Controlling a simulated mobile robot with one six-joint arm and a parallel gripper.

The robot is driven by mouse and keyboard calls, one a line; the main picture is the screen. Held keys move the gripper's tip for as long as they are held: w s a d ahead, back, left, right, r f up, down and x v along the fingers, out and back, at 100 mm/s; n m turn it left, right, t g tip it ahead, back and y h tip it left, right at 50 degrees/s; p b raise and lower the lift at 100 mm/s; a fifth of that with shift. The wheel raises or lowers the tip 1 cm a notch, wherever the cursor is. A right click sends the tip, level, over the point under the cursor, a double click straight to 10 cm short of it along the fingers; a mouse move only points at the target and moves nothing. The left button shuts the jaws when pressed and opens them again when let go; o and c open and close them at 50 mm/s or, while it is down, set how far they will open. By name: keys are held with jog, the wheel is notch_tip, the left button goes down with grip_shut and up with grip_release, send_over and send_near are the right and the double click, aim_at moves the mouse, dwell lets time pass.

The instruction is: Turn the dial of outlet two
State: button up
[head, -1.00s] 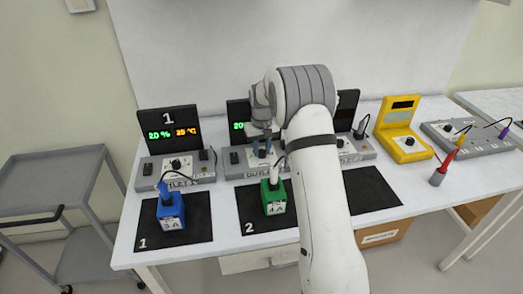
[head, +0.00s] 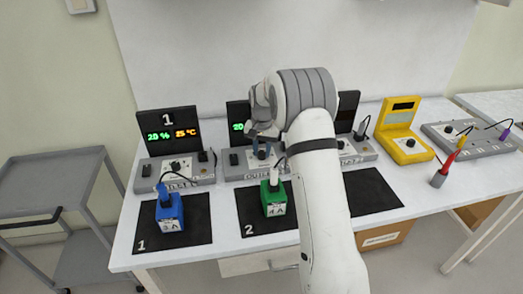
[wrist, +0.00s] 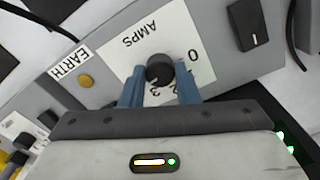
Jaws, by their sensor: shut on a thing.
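Outlet two's grey control box (head: 236,174) stands behind the mat marked 2, with its black display (head: 238,112) partly hidden by my arm. In the wrist view its round black dial (wrist: 160,69) sits on a white plate marked AMPS, with 0, 2 and 3 visible around it. My gripper (wrist: 160,78) has its two blue fingers on either side of the dial and is shut on it. In the head view my gripper (head: 262,152) is low over the box. The dial's exact setting is hard to read.
A green block (head: 273,197) with a plugged cable stands on mat 2. A blue block (head: 170,211) stands on mat 1, before outlet one's box (head: 150,173). The wrist view shows a black rocker switch (wrist: 248,24) near the dial. A yellow meter (head: 404,138) stands right.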

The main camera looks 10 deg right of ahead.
aim_at(262, 153)
jog(key=shift+r, duration=0.1)
jog(key=o, duration=1)
jog(key=shift+c, duration=0.2)
jog(key=shift+r+b, duration=0.35)
jog(key=shift+r, duration=3.5)
